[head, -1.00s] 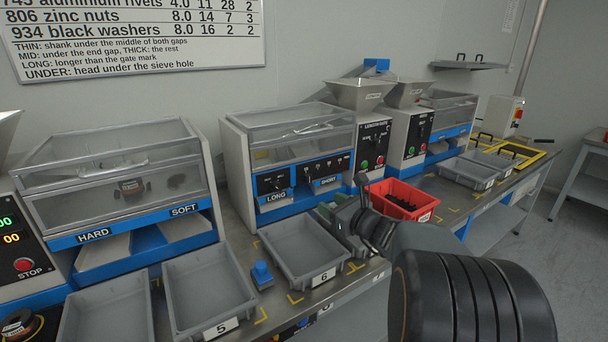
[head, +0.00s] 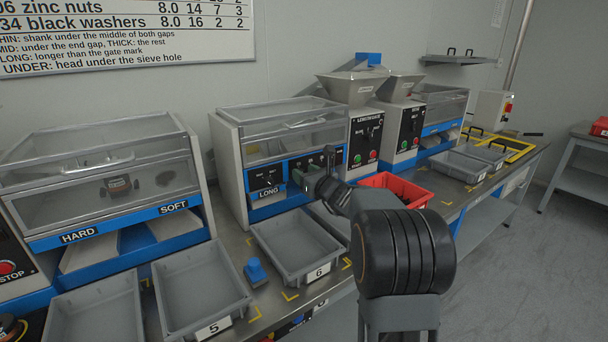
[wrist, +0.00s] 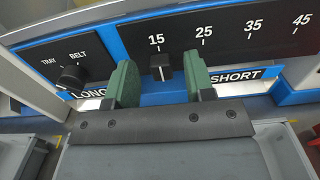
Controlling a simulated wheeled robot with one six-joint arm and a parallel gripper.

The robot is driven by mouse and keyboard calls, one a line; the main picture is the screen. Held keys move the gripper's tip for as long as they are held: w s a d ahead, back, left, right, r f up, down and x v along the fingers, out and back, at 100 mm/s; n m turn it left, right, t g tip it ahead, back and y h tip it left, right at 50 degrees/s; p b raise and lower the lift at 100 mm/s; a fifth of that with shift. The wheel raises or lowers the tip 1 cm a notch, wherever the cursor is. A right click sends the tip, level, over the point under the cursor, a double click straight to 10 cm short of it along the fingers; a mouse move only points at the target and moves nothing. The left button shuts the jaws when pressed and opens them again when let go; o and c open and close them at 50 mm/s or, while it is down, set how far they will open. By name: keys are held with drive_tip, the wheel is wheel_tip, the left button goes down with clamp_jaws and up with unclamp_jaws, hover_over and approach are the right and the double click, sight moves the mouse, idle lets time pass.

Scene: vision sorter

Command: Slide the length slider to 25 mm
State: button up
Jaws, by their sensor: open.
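The length slider's black knob (wrist: 161,66) sits under the 15 mark on a black scale panel (wrist: 225,38) in the wrist view. The scale reads 15, 25, 35, 45 from left to right. My gripper (wrist: 160,80) is open, with one green finger on each side of the knob in the picture. I cannot tell whether either finger touches it. In the head view my gripper (head: 311,179) is in front of the length gate machine (head: 230,185), and my arm hides part of the panel.
A TRAY/BELT rotary knob (wrist: 71,76) is left of the slider. LONG and SHORT labels lie below. Grey tray 6 (head: 275,250) and a red bin (head: 375,181) stand near my arm. A blue block (head: 255,272) lies beside tray 6.

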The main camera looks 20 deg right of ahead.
drive_tip(key=shift+w+a, duration=0.1)
drive_tip(key=shift+w, duration=0.3)
drive_tip(key=shift+c, duration=0.4)
clamp_jaws()
